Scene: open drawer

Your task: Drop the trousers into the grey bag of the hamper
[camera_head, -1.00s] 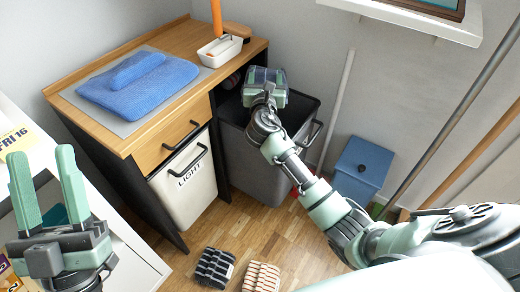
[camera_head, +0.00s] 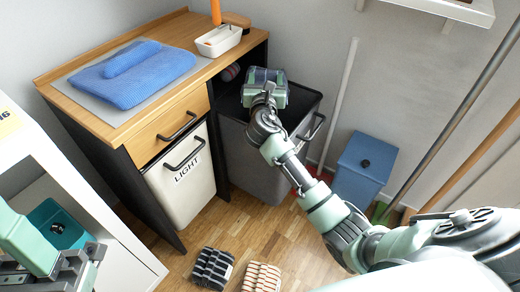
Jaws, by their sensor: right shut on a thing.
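The grey bag (camera_head: 252,160) of the hamper is a dark, open-topped bin with a side handle, right of the white bag marked LIGHT (camera_head: 187,180). My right gripper (camera_head: 265,80) is over the grey bag's opening, near its back rim. It is shut on a small dark navy bundle (camera_head: 265,74), which appears to be the trousers; my gripper hides most of it. I cannot tell whether the bundle dips below the rim. My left gripper (camera_head: 28,240) is cut off at the lower left corner, away from the hamper, and its opening is unclear.
A wooden counter (camera_head: 195,90) over the bags holds folded blue cloth (camera_head: 135,75) and a white tray (camera_head: 218,42). A blue lidded bin (camera_head: 362,170) and leaning poles stand at right. Two striped bundles (camera_head: 212,268) (camera_head: 262,277) lie on the floor. A white shelf (camera_head: 95,220) stands at left.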

